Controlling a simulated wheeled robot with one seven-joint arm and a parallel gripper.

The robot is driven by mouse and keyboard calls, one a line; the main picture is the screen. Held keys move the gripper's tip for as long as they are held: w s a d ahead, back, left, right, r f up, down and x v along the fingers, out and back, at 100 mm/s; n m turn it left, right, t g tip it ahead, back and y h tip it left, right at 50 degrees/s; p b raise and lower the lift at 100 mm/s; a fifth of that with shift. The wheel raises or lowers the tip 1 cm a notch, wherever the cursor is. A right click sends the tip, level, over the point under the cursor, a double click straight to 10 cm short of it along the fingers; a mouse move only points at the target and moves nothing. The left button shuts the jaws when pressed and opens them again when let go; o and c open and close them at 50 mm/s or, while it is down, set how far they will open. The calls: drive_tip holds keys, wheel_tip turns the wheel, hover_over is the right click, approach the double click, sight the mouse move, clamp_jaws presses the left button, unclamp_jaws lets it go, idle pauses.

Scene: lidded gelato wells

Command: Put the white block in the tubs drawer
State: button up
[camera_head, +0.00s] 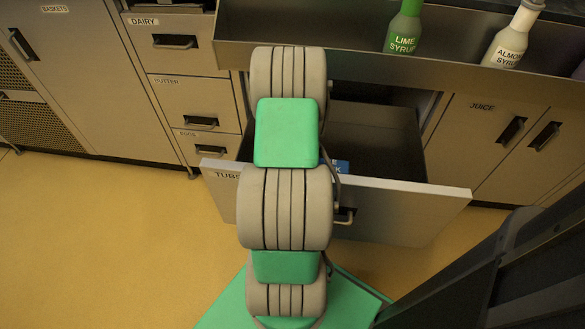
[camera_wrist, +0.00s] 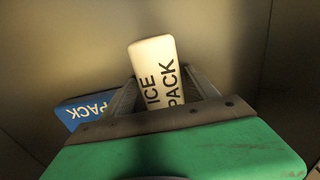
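The tubs drawer (camera_head: 405,208) is pulled open in the head view, with its label partly covered by my arm. In the wrist view, my gripper (camera_wrist: 161,76) has the white block (camera_wrist: 153,62), marked "ICE PACK", between its fingers. The fingers appear to press on both sides of it. The block's lower end is hidden by the gripper body. The drawer's inside shows around it in the wrist view, and I cannot tell whether the block touches the floor. In the head view my arm hides the gripper and the white block.
A blue ice pack (camera_wrist: 85,108) lies left of the gripper in the wrist view; part of it shows inside the drawer in the head view (camera_head: 342,167). A ledge with the lime syrup bottle (camera_head: 404,30) and almond syrup bottle (camera_head: 510,38) overhangs the drawer's back.

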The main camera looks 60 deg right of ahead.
drive_tip(key=shift+o, duration=0.7)
drive_tip(key=shift+r, duration=0.15)
wheel_tip(320, 180, up, 12)
drive_tip(key=p, duration=0.4)
